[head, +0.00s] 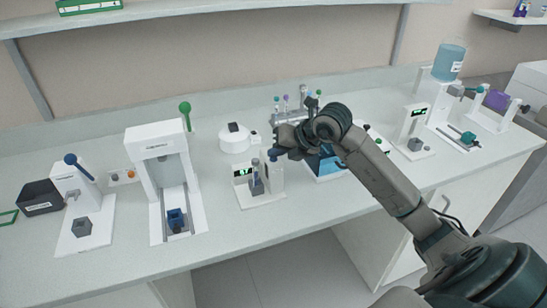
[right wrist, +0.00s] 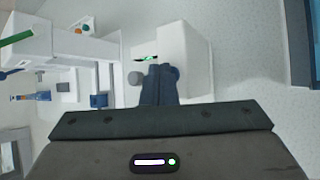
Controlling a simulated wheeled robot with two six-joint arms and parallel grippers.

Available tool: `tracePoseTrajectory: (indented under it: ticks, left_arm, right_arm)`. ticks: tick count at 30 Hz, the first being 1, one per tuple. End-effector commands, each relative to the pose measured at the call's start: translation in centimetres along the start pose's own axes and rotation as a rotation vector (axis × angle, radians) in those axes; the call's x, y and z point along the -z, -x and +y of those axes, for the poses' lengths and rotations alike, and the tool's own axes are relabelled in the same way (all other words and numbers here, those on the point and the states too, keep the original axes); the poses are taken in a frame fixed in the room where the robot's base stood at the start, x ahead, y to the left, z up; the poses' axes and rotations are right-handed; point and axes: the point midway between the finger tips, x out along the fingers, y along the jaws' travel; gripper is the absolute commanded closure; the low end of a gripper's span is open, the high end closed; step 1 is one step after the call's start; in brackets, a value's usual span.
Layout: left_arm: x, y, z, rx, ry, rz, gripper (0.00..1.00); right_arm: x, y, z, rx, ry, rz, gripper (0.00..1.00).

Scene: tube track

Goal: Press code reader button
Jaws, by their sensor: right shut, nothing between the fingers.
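A white device with a small green-lit display (head: 242,171), which looks like the code reader, stands near the bench's front edge in the middle of the head view. A grey upright piece (head: 257,187) is at its front. My right gripper (head: 273,155) is shut and empty, with its tips over the top of this device. In the right wrist view the shut dark-blue fingers (right wrist: 158,68) lie over the white device (right wrist: 190,60), with a grey round part (right wrist: 134,78) just left of them. The fingers hide part of the top; I cannot tell contact or make out the button. My left gripper is not in view.
A white press-like station with a green-knobbed lever (head: 185,108) stands to the left. A round white device (head: 234,138) and a rack of coloured tubes (head: 290,110) are behind. A blue-topped tray (head: 326,162) is close on the right. Another white device with a display (head: 413,120) stands farther right.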

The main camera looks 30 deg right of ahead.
Motion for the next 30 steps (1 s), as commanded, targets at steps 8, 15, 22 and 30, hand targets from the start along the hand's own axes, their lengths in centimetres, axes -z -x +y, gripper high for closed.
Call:
tracePoseTrajectory:
  ticks: [8, 15, 22, 30]
  left_arm:
    - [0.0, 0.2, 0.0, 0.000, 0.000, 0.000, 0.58]
    - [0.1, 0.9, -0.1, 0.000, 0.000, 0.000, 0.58]
    - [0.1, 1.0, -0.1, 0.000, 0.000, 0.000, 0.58]
    - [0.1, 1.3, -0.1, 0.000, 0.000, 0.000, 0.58]
  right_arm:
    - [-0.1, 0.2, 0.1, 0.000, 0.000, 0.001, 1.00]
    - [-0.8, 1.1, 0.8, 0.000, 0.000, 0.000, 1.00]
    - [-0.9, 1.2, 0.9, 0.000, 0.000, 0.001, 1.00]
    - [-1.1, 1.5, 1.1, 0.000, 0.000, 0.000, 1.00]
